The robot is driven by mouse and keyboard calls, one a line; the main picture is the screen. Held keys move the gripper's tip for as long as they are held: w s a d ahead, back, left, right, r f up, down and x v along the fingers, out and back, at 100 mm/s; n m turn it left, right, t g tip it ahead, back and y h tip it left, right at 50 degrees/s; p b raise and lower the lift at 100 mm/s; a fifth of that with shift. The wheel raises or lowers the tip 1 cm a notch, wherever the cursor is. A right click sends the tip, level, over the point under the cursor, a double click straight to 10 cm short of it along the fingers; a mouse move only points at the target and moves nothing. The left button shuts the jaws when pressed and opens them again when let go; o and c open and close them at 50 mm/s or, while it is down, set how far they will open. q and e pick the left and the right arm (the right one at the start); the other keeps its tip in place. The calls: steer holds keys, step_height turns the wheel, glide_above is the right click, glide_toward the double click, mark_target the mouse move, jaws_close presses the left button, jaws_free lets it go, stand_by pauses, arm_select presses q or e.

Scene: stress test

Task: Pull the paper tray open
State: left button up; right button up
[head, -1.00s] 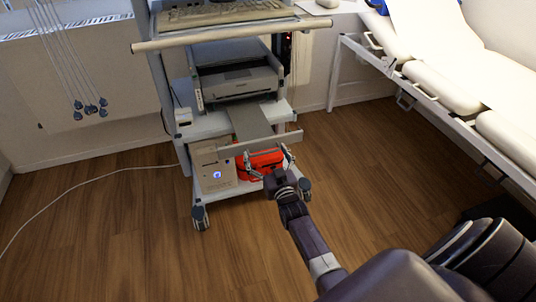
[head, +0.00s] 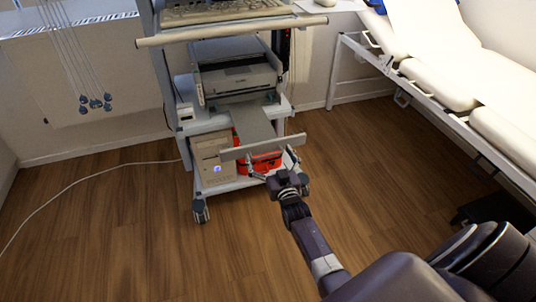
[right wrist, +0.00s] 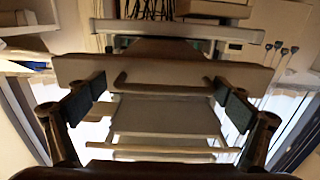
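The printer (head: 240,76) stands on the cart's middle shelf in the head view. Its grey paper tray (head: 253,124) sticks well out of the front, ending in a wide front panel (head: 262,148). In the right wrist view that panel (right wrist: 262,76) spans the picture, with a bar handle (right wrist: 165,90) at its middle. My right gripper (head: 275,166) is at the panel's near side. In the right wrist view its fingers (right wrist: 164,96) are spread wide, one on each side of the handle; whether the fingertips touch it I cannot tell. My left gripper is out of view.
On the cart's bottom shelf are a beige computer case (head: 212,160) and a red case (head: 262,163) behind the panel. A keyboard (head: 225,10) lies on top. A treatment bed (head: 450,90) stands at the right. A white cable (head: 80,183) crosses the open wooden floor at left.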

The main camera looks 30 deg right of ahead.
steer(key=shift+a, duration=0.1)
steer(key=shift+s+a, duration=0.1)
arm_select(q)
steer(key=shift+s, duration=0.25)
arm_select(e)
steer(key=v, duration=1.1)
steer(key=shift+s, duration=0.35)
steer(key=shift+f, duration=0.1)
